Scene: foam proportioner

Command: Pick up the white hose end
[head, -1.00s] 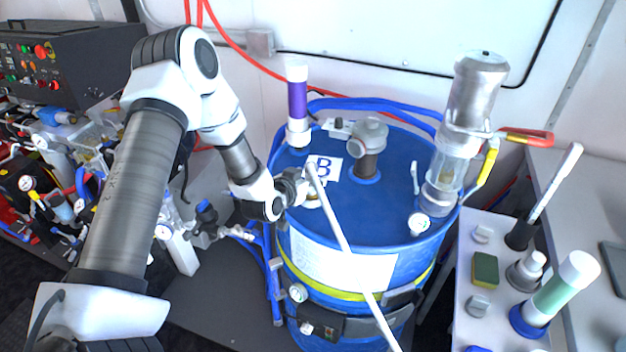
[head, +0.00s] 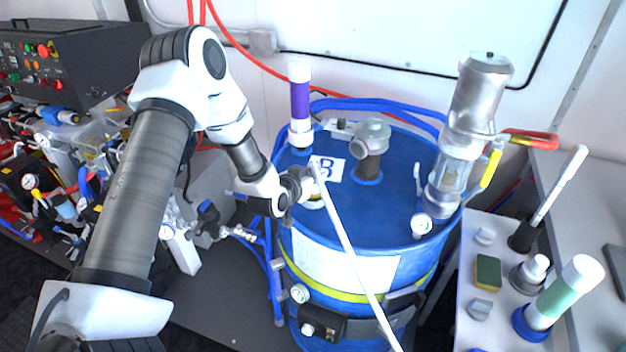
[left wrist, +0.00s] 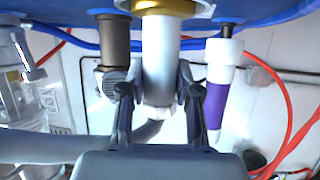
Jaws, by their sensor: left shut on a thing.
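The white hose (head: 345,245) runs from the lower edge of the head view up to the top of the blue drum (head: 290,238). Its upright end (left wrist: 158,55) stands at a gold fitting (left wrist: 175,6) on the drum, in the left wrist view. My left gripper (head: 306,184) reaches in from the left and is shut on the white hose end, with one finger on each side of it. In the left wrist view, which looks upside down, the gripper (left wrist: 160,92) spans the tube. Whether the end sits inside the fitting is unclear. My right gripper is out of view.
A purple-banded white tube (head: 299,105) stands close behind the gripper. A grey capped fitting (head: 371,150) and a tall metal cylinder (head: 470,125) stand on the drum. A bench (head: 500,235) with a sponge (head: 487,272) and brushes is at right.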

